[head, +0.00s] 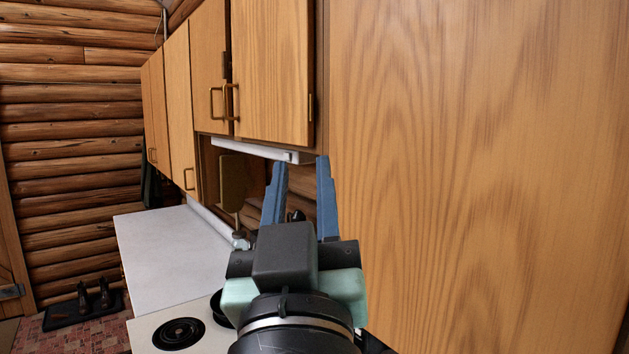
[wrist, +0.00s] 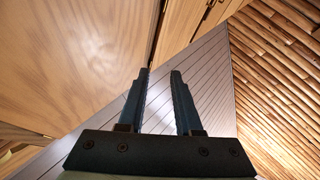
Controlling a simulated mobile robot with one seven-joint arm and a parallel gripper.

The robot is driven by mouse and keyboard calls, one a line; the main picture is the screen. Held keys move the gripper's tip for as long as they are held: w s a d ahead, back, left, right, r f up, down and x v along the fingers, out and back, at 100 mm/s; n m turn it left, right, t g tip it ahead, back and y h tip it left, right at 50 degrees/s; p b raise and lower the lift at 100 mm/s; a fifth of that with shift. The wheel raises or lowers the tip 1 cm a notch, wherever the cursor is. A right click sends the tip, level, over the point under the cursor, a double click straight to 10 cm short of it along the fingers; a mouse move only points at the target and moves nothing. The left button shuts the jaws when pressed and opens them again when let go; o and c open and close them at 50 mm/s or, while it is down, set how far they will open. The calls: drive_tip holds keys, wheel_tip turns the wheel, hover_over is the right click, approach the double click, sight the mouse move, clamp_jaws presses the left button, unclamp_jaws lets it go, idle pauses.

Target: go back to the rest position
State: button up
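My gripper (head: 300,190) is raised in front of the wall cabinets in the head view, with its two blue fingers pointing up and away. The fingers are apart and nothing shows between them. In the wrist view my gripper (wrist: 161,75) is also open and empty, pointing toward the grey panelled ceiling (wrist: 205,75) and a wooden cabinet face. I cannot tell the exact distance from the fingertips to the cabinets.
A large wooden panel (head: 470,150) stands close on the right. Upper cabinets (head: 271,70) run along the wall; one door seems ajar. Below are a white counter (head: 170,250) and a stove with a coil burner (head: 179,333). Shoes on a black tray (head: 70,313) lie at the far left.

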drive_tip(key=s+d+r+m+t, duration=0.1)
drive_tip(key=s+r+m+t, duration=0.1)
drive_tip(key=s+r, duration=0.5)
drive_tip(key=shift+s+r+t, duration=0.25)
drive_tip(key=shift+s+t, duration=0.35)
drive_tip(key=shift+t, duration=0.3)
wheel_tip(320, 180, down, 7)
drive_tip(key=b, duration=0.6)
drive_tip(key=shift+b, duration=0.35)
